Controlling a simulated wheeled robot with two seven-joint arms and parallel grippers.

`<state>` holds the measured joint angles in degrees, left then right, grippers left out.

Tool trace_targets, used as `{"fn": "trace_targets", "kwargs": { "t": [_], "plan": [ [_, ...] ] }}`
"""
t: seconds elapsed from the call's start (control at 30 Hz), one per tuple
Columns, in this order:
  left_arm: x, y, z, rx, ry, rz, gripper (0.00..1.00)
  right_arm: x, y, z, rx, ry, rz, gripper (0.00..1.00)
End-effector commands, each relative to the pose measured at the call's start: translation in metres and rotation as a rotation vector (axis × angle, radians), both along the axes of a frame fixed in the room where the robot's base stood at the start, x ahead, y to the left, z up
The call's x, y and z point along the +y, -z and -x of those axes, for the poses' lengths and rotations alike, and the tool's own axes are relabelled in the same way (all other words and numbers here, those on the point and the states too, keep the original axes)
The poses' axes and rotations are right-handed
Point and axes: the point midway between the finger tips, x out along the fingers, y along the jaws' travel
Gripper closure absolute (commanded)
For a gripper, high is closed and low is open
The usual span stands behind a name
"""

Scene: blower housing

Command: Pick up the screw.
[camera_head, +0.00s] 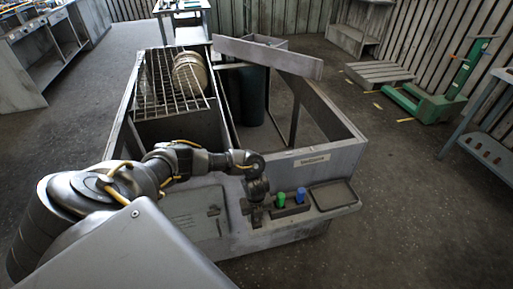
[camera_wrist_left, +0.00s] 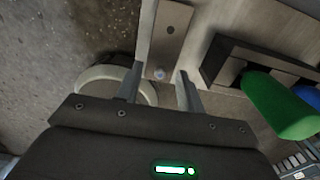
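A small light-coloured round part that looks like the screw (camera_wrist_left: 160,73) shows in the left wrist view, on a narrow brown-grey plate (camera_wrist_left: 171,45) with a dark hole farther up. My left gripper (camera_wrist_left: 161,88) is open, with its two fingers apart on either side of the screw's place in the picture. I cannot tell how far the fingertips are from it. In the head view my left gripper (camera_head: 256,213) points down over the front ledge of the grey housing (camera_head: 313,160), and the screw is too small or hidden there. My right gripper is in neither view.
A dark holder (camera_head: 290,211) with a green handle (camera_head: 280,200) and a blue handle (camera_head: 301,195) stands close right of my left gripper. A shallow tray (camera_head: 332,194) lies farther right on the ledge. A wire grid (camera_head: 165,82) and open frame lie behind.

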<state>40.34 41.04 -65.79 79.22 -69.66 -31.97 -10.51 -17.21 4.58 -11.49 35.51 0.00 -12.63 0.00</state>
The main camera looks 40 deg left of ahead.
Motion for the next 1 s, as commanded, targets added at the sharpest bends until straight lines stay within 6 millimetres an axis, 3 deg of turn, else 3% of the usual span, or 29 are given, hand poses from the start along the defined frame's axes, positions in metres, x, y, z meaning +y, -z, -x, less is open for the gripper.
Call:
{"fn": "trace_targets", "kwargs": {
  "t": [0.9, 1.0],
  "plan": [
    [-0.0001, 0.0045, 0.0001, 0.000, 0.000, 0.000, 0.62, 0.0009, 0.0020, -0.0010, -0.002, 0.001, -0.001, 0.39],
    [-0.0001, 0.0045, 0.0001, 0.000, 0.000, 0.000, 0.72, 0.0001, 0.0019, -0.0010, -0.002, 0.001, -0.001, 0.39]
  ]
}}
